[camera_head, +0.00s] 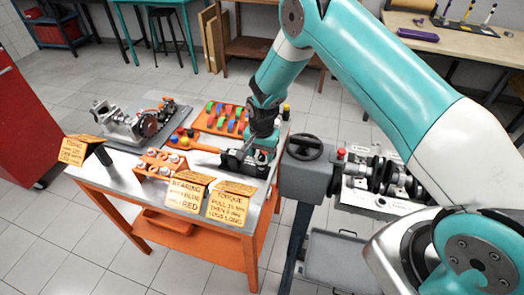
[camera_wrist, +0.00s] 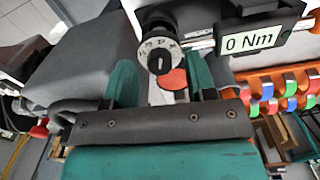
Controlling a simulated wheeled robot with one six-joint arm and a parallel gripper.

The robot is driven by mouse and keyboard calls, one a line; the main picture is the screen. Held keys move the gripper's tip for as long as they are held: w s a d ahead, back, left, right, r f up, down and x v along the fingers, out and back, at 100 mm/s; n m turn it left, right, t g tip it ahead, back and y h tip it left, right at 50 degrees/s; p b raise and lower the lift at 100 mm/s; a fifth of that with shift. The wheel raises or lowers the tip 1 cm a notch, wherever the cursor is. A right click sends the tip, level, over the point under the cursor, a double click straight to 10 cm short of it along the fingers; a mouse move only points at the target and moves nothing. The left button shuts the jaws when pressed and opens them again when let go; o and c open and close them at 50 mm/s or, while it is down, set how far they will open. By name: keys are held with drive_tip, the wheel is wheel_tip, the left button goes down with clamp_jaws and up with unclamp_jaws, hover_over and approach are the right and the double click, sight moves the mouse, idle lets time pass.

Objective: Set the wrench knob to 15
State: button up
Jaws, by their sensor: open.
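The wrench knob (camera_wrist: 158,54) is a dark round dial with a pale numbered face, in the upper middle of the wrist view. Its numbers are too small and blurred to read surely. A white display (camera_wrist: 250,42) beside it reads 0 Nm. My gripper (camera_wrist: 162,82) is open, its two teal fingers pointing toward the knob, one on each side below it; I cannot tell whether they touch it. In the head view my gripper (camera_head: 262,148) is low over the table's right end, at the dark wrench body (camera_head: 236,162). The knob is hidden there.
The table (camera_head: 128,172) holds an orange tray of coloured bearing shells (camera_head: 210,120), a grey metal engine part (camera_head: 125,122) and folded orange signs (camera_head: 186,190). A grey stand with a black handwheel (camera_head: 304,147) and crankshaft (camera_head: 385,178) is close on the right.

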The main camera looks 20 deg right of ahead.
drive_tip(key=shift+f, duration=0.3)
drive_tip(key=c, duration=0.9)
drive_tip(key=shift+c, duration=0.2)
drive_tip(key=n+b, duration=0.2)
drive_tip(key=shift+f+n, duration=0.15)
drive_tip(key=shift+n, duration=0.25)
drive_tip(key=n+b, duration=0.3)
drive_tip(key=n, duration=0.1)
drive_tip(key=n+b, duration=0.2)
drive_tip(key=n, duration=0.3)
drive_tip(key=shift+n+b, duration=0.5)
drive_tip(key=shift+n, duration=1.3)
